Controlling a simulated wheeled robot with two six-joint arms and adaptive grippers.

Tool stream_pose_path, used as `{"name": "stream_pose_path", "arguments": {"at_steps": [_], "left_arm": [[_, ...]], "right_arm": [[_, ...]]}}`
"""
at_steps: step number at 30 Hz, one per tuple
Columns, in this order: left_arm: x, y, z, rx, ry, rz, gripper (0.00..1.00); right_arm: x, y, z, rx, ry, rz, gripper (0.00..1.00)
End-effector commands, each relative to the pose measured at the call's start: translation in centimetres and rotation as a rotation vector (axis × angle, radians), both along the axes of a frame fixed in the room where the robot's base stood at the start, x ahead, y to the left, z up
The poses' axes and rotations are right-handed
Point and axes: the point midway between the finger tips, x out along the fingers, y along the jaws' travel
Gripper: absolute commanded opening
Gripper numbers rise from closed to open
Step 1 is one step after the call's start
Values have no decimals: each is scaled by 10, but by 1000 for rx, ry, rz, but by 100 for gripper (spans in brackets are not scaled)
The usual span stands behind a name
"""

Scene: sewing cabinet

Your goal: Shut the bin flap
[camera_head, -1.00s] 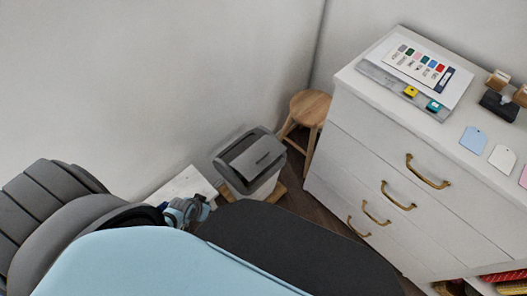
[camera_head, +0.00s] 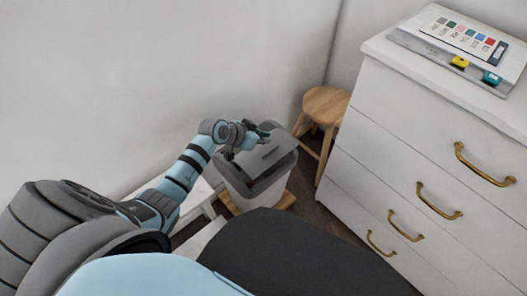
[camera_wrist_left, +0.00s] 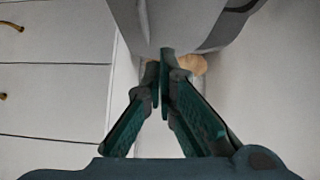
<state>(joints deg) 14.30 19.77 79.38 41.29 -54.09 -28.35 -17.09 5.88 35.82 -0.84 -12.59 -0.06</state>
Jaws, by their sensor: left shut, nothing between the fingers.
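The bin (camera_head: 240,187) is a light grey box with a dark grey rim, standing on a wooden base by the wall. Its grey flap (camera_head: 270,153) is tilted, with a dark gap showing along its near side. My left gripper (camera_head: 264,133) is shut and empty at the flap's far-left edge; I cannot tell if it touches. In the left wrist view, the shut fingertips (camera_wrist_left: 166,52) point at a large grey surface of the bin (camera_wrist_left: 165,22), touching or very close. My right gripper is out of view.
A wooden stool (camera_head: 325,105) stands just behind and right of the bin. A white drawer cabinet (camera_head: 400,140) with brass handles fills the right side. A low white piece (camera_head: 195,195) stands left of the bin, under my left arm. The wall is close behind.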

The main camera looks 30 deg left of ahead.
Motion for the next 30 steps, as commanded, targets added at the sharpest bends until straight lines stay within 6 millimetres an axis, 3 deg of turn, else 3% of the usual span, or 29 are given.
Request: {"name": "stream_pose_path", "arguments": {"at_steps": [1, 7, 30], "left_arm": [[-3, 1, -16, 1, 5, 0, 0], [-3, 0, -35, 1, 4, 1, 0], [-5, -4, -40, 58, -17, 2, 0]], "right_arm": [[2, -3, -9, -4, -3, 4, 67], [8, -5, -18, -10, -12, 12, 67], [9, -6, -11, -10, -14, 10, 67]]}}
